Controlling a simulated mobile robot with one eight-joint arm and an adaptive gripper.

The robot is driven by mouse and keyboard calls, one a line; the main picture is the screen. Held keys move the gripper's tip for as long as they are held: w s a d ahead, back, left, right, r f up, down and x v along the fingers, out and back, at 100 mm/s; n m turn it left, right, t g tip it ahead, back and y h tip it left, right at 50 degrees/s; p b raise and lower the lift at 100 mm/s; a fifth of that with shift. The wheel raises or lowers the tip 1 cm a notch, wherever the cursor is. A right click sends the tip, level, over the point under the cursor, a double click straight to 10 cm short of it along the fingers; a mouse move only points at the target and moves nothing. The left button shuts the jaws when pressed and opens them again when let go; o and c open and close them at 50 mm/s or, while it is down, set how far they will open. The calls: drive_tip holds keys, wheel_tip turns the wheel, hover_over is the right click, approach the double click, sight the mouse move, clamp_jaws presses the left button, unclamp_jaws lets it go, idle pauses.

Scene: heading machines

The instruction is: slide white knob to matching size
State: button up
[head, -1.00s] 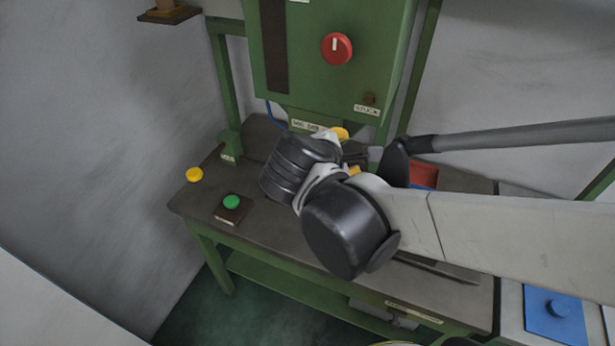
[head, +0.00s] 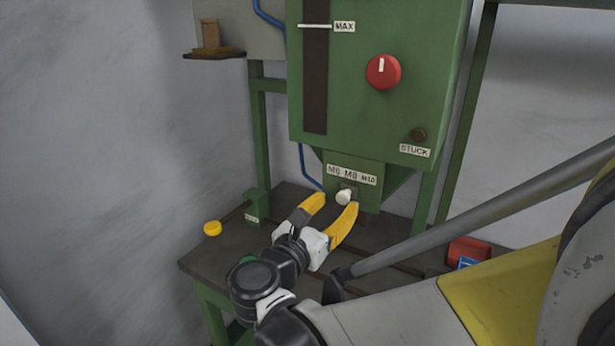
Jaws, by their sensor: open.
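The white knob (head: 343,198) sticks out of a dark slot at the bottom of the green machine (head: 340,100). It sits below a size label (head: 351,174) that appears to read M6, M8, M10, roughly under the middle to right marks. My gripper (head: 330,207) has yellow fingers spread open. Its fingertips point toward the knob, the left one left of it and the right one close to its lower right. I cannot tell whether a finger touches the knob.
A red dial (head: 383,72) and a brown button marked STUCK (head: 418,135) are higher on the machine. A grey bar (head: 480,208) crosses on the right, near a red bin (head: 468,249).

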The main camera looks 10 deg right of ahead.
sight(341, 198)
drive_tip(key=x, duration=0.4)
drive_tip(key=shift+b, duration=0.4)
clamp_jaws()
drive_tip(key=d, duration=0.1)
drive_tip(key=s+d, duration=0.2)
drive_tip(key=shift+s+d+p, duration=0.25)
drive_tip(key=shift+d+p, duration=0.1)
drive_tip(key=shift+a, duration=0.1)
drive_tip(key=shift+c, duration=0.2)
unclamp_jaws()
drive_tip(key=shift+o, duration=0.2)
drive_tip(key=shift+s+d, duration=0.1)
drive_tip(key=shift+d, duration=0.1)
drive_tip(key=shift+a, duration=0.1)
